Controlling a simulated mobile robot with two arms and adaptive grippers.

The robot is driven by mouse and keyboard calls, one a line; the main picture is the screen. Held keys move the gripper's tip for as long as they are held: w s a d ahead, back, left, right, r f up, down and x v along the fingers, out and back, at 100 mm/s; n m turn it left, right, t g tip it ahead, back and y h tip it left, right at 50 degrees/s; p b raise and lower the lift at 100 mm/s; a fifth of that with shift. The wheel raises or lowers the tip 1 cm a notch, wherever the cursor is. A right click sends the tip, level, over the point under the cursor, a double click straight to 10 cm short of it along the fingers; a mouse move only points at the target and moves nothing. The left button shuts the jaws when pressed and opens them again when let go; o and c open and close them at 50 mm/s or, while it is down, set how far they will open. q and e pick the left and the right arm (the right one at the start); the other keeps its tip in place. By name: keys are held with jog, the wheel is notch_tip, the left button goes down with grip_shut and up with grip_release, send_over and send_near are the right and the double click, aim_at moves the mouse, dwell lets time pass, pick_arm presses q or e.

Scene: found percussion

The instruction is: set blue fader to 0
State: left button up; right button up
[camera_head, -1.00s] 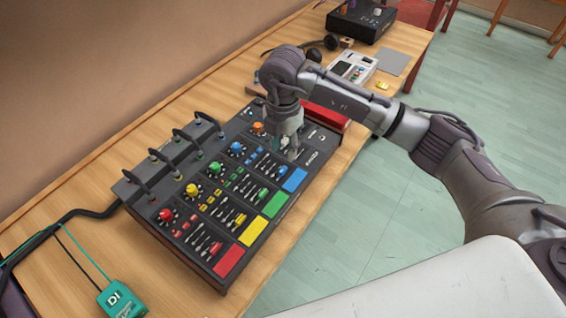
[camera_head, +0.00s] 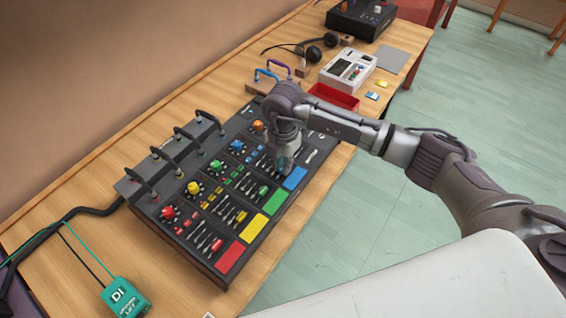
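The black mixer (camera_head: 158,210) lies on the table with colour-coded channel strips. The blue strip has a blue knob (camera_head: 237,146) and a blue pad (camera_head: 295,178) at its front end. Its faders (camera_head: 262,163) lie between the two, partly hidden by my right gripper. My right gripper (camera_head: 283,168) points down over the front part of the blue strip, just behind the blue pad. Its fingertips are small and partly hidden, so I cannot tell whether they are open or touch a fader cap. My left gripper is not in view.
Green (camera_head: 273,201), yellow (camera_head: 254,228) and red (camera_head: 230,257) pads mark neighbouring strips. Cables arch over the mixer's back edge. Beyond my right arm are a red tray (camera_head: 334,97), a white device (camera_head: 348,69) and headphones (camera_head: 322,48). A teal DI box (camera_head: 125,297) is at the front left.

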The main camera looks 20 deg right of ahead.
aim_at(267, 162)
grip_shut()
jog(key=shift+w+a, duration=0.1)
jog(key=w+a+b, duration=0.1)
jog(key=w+b, duration=0.1)
jog(key=w+a+b, duration=0.1)
jog(key=w+a, duration=0.1)
jog(key=shift+f+b, duration=0.1)
jog(key=shift+b, duration=0.25)
jog(key=shift+w+a, duration=0.1)
jog(key=shift+a, duration=0.05)
jog(key=o, duration=0.6)
grip_release()
jog(key=shift+o, duration=0.2)
notch_tip(267, 162, up, 12)
